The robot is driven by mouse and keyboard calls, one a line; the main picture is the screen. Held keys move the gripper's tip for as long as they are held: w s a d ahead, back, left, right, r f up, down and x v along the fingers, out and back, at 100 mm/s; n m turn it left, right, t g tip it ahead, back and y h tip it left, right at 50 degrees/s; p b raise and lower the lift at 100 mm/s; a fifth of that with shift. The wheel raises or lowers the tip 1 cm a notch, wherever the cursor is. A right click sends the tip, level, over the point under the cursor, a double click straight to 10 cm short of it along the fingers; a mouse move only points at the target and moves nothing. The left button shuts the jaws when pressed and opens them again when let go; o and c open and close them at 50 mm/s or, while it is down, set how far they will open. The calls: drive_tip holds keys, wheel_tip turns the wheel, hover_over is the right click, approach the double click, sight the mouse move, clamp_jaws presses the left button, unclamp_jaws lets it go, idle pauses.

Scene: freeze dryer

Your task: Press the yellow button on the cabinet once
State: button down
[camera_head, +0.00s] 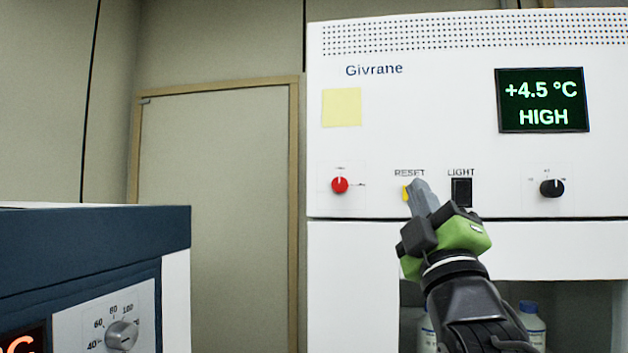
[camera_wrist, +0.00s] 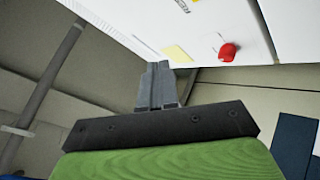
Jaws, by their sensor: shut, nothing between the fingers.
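The yellow button (camera_head: 406,193) sits under the word RESET on the white cabinet (camera_head: 430,110). It is partly hidden behind my gripper in the head view. My gripper (camera_head: 419,188) is shut and empty, its fingertips in front of the button and overlapping its right side in the picture. I cannot tell whether the tips touch it.
Left of the button is a red knob (camera_head: 340,185); right of it are the black LIGHT switch (camera_head: 461,192) and a black knob (camera_head: 552,188). A yellow note (camera_head: 341,107) and a display (camera_head: 542,100) are above. A blue-topped machine (camera_head: 95,245) stands at left. Bottles (camera_head: 531,322) stand below the panel.

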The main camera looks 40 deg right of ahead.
drive_tip(key=w+d+p, duration=0.3)
drive_tip(key=w+d, duration=0.2)
drive_tip(key=d, duration=0.1)
drive_tip(key=shift+w+d+p, duration=0.2)
drive_tip(key=shift+d+p, duration=0.1)
idle(0.3)
drive_tip(key=shift+w+d+f, duration=0.1)
drive_tip(key=shift+w, duration=0.05)
idle(1.7)
drive_tip(key=shift+w+d, duration=0.15)
drive_tip(key=shift+d, duration=0.1)
drive_tip(key=shift+w+d+b, duration=0.2)
drive_tip(key=shift+d+b, duration=0.05)
drive_tip(key=shift+b, duration=0.1)
idle(0.6)
drive_tip(key=shift+s+a+b, duration=0.5)
drive_tip(key=shift+a+b, duration=0.1)
drive_tip(key=shift+b, duration=0.15)
